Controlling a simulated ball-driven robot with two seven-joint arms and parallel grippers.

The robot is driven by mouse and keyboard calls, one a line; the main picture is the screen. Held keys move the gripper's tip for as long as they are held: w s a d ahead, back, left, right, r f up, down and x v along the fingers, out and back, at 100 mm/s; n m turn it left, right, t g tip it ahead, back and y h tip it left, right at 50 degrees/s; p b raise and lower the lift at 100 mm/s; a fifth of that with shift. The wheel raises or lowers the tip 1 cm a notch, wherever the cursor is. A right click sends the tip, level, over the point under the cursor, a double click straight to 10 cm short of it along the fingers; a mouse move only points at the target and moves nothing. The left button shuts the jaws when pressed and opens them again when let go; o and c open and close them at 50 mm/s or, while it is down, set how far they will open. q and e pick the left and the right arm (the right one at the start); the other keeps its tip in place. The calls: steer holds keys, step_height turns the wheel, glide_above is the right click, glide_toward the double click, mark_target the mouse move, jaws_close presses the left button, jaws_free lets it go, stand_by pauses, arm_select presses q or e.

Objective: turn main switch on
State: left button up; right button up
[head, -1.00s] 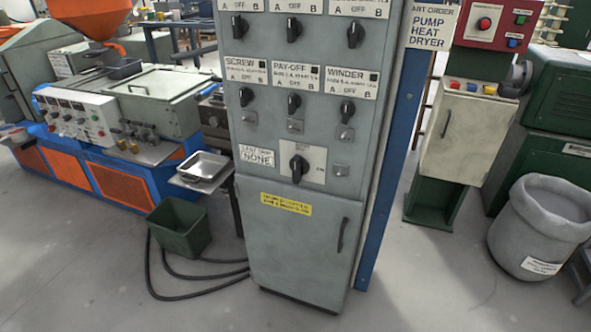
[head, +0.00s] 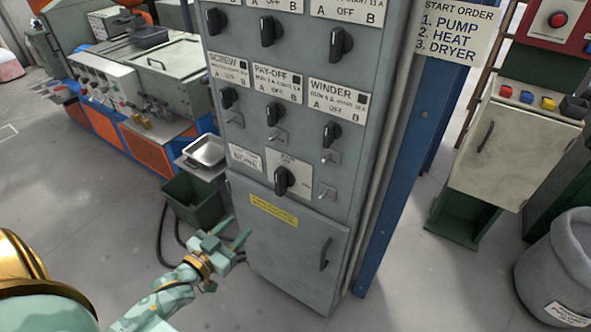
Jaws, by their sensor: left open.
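The main switch (head: 284,180) is a black rotary knob on a pale square plate, low on the upper panel of the grey control cabinet (head: 350,215). Its handle stands about upright. Small print on the plate is too blurred to read. My left gripper (head: 234,231) is open and empty. In the picture it shows below and left of the switch, in front of the cabinet's lower left side, apart from the knob. My right gripper is not in view.
Rows of other black knobs, such as the winder knob (head: 330,134), sit above the switch, with small metal toggles between. A cabinet door (head: 285,245) with a handle lies below. A green bin (head: 192,200) stands left. Floor in front is clear.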

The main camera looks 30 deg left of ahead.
mark_target(277, 184)
arm_select(q)
steer(key=shift+n+t, duration=0.4)
steer(key=shift+t, duration=0.1)
steer(key=w+b, duration=0.1)
steer(key=w, duration=0.4)
steer(key=w+d+r+b, duration=0.1)
steer(key=w, duration=0.4)
steer(key=w+d+r, duration=0.1)
steer(key=w, duration=0.5)
steer(key=shift+b, duration=0.4)
steer(key=shift+w+r, duration=0.1)
steer(key=shift+w, duration=0.35)
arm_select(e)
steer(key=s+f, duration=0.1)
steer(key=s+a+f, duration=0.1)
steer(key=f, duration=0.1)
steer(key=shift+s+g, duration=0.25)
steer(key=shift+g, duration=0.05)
arm_select(q)
steer(key=shift+c, duration=0.3)
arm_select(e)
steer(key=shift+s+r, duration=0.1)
arm_select(q)
jaws_close()
